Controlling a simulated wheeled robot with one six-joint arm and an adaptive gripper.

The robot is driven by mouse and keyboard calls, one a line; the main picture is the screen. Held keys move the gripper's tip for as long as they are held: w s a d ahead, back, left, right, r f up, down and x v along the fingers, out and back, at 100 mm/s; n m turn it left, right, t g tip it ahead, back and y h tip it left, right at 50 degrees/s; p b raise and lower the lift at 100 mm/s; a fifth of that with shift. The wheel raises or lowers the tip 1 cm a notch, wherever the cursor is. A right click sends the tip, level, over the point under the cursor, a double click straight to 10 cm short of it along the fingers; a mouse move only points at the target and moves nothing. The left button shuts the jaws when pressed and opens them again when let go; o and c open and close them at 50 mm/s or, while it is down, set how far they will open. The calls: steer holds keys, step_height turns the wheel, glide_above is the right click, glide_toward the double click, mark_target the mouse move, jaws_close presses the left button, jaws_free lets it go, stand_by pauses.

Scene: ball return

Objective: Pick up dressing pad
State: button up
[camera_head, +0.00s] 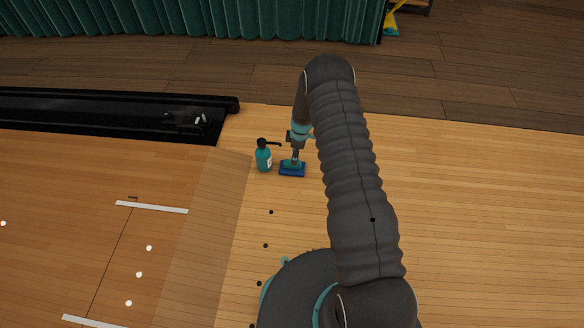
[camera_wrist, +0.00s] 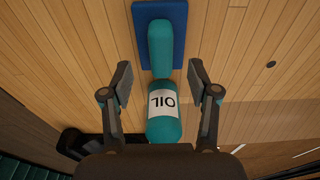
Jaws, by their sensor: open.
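The dressing pad (camera_head: 292,170) is a small blue block on the wooden floor. In the wrist view the blue pad (camera_wrist: 179,14) has a rounded teal piece on top, at the top centre. My gripper (camera_head: 295,157) is above the pad in the head view, pointing down. In the wrist view my gripper (camera_wrist: 160,73) is open, its two fingers apart on either side of the teal piece's lower end, with nothing held. Whether the fingers touch it cannot be told.
A teal bottle (camera_head: 263,159) with a black pump top stands just left of the pad. Its "OIL" label shows in the wrist view, where the bottle (camera_wrist: 164,129) is between the fingers' bases. A long black trough (camera_head: 120,115) lies left. Floor right is clear.

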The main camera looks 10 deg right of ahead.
mark_target(286, 169)
steer(key=shift+w+a+f, duration=0.1)
steer(key=shift+a+f, duration=0.1)
steer(key=shift+f, duration=0.75)
steer(key=shift+a+f, duration=0.15)
steer(key=shift+f, duration=0.75)
steer(key=shift+w+a+f, duration=0.1)
steer(key=shift+a+f, duration=0.1)
steer(key=shift+f, duration=0.75)
steer(key=shift+c, duration=0.2)
jaws_close()
